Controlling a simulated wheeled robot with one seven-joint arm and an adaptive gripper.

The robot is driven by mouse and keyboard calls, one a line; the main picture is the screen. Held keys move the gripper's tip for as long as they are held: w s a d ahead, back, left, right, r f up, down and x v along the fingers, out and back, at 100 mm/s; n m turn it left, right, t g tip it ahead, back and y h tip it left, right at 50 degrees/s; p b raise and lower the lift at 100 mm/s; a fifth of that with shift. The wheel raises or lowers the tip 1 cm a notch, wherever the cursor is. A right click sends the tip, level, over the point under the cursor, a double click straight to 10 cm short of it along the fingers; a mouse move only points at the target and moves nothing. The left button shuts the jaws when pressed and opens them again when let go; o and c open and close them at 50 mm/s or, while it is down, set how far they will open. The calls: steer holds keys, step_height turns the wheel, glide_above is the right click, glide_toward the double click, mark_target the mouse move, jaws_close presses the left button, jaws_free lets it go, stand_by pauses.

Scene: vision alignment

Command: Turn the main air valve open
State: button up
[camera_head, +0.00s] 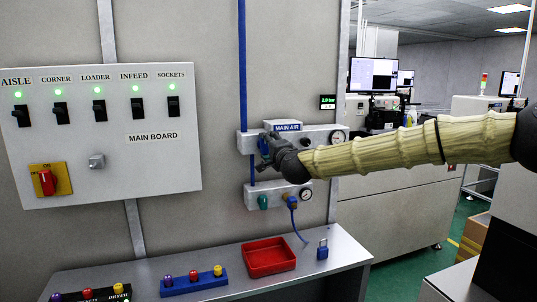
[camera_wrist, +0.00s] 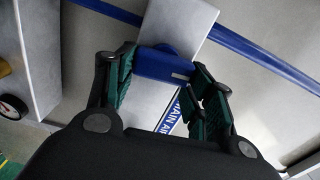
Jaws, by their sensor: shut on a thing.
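The main air valve's blue handle (camera_head: 262,143) is on a grey wall unit beside the MAIN AIR label (camera_head: 287,127). My gripper (camera_head: 266,151) reaches it from the right and hides part of it. In the wrist view the blue handle (camera_wrist: 164,64) lies between the green-padded fingers of my gripper (camera_wrist: 165,78), which is shut on it. There the handle looks roughly parallel to the blue pipe (camera_wrist: 262,58).
Below are a lower regulator unit (camera_head: 272,190), a red tray (camera_head: 268,258) and a blue padlock (camera_head: 322,250) on a bench (camera_head: 335,262). The switch board (camera_head: 110,180) hangs left.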

steer(key=shift+f+m+b, duration=0.1)
steer(key=shift+m+b, duration=0.3)
steer(key=shift+m, duration=0.2)
steer(key=o, duration=1)
steer(key=v, duration=1.2)
